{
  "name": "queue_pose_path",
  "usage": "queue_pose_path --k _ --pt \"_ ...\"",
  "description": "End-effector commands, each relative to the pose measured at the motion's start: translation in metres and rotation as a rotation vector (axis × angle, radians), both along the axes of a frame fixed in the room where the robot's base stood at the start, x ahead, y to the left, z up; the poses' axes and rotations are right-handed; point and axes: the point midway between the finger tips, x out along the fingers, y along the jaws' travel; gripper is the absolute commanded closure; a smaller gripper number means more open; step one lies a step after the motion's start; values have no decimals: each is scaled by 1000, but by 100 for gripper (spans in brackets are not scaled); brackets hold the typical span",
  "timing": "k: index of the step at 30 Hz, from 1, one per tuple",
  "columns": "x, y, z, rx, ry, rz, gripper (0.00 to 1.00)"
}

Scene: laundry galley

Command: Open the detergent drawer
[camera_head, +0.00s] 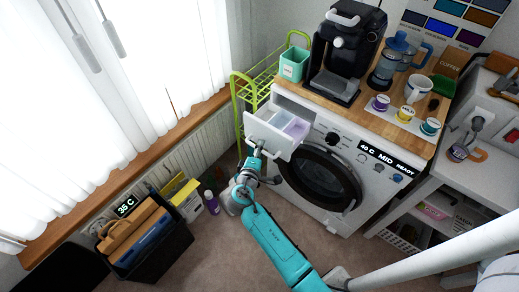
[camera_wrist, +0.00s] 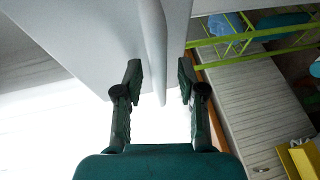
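The white detergent drawer (camera_head: 257,130) sticks out from the upper left of the washing machine (camera_head: 330,218), with its pale compartments showing from above. In the head view my gripper (camera_head: 257,151) is at the drawer's front, by its handle. In the wrist view my gripper (camera_wrist: 160,75) has its two dark fingers apart, with the white handle bar (camera_wrist: 154,40) reaching down between them. Gaps show between the bar and the fingers. The drawer front (camera_wrist: 85,35) fills the upper left of that view.
A green wire rack (camera_head: 238,105) stands close to the left of the drawer. A coffee machine (camera_head: 345,50), a teal bin (camera_head: 293,64) and pods stand on the wooden top. A black crate (camera_head: 150,255) and bottles are on the floor at left.

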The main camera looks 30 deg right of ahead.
Motion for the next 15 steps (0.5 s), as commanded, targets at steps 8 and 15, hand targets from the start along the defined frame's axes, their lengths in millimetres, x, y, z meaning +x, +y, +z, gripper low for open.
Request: queue_pose_path --k 8,15 --pt "-9 10 2 -1 0 2 61" --pt "-39 44 10 -1 1 5 61"
